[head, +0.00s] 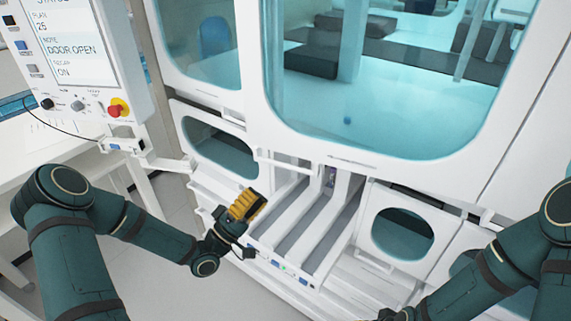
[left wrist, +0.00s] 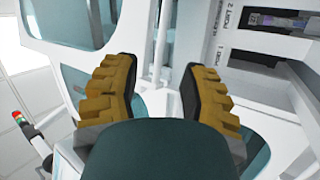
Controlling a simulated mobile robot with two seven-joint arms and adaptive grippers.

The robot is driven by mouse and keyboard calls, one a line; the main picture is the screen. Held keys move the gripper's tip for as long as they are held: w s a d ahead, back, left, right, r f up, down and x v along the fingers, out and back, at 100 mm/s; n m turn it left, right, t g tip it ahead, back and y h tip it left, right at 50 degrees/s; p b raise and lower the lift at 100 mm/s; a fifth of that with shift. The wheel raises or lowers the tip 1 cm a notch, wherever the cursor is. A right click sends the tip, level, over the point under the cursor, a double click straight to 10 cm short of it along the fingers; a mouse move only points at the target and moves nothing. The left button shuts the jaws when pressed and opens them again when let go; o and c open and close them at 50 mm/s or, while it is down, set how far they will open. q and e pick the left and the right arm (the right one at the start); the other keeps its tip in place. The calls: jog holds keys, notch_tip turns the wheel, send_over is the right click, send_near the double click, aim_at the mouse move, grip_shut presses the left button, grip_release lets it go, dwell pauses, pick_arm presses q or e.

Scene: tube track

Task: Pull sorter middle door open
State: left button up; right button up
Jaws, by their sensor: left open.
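The sorter's large middle door (head: 400,165) has a white frame around a tinted window and looks closed. A white bar handle (head: 288,166) is at its lower left edge. My left gripper (head: 247,205) has yellow ribbed fingers, is open and empty, and sits below and left of that handle. In the left wrist view its two fingers (left wrist: 160,95) are spread apart. A white bar (left wrist: 162,45), apparently the handle, shows beyond the gap between them, not touching. My right arm comes in from the right; its gripper is mostly cut off at the bottom edge.
Below the door are open white slots (head: 310,225) with a labelled front ledge. Smaller windowed doors flank them, left (head: 222,150) and right (head: 402,232). A control panel (head: 80,50) with a red button and a screen reading "DOOR OPEN" stands at upper left.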

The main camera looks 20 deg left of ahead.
aim_at(284, 164)
pick_arm(q)
jog(key=x, duration=1)
jog(key=shift+w+d+r+p, duration=0.1)
jog(key=shift+w+d+p, duration=0.05)
jog(key=shift+w+p, duration=0.2)
grip_shut()
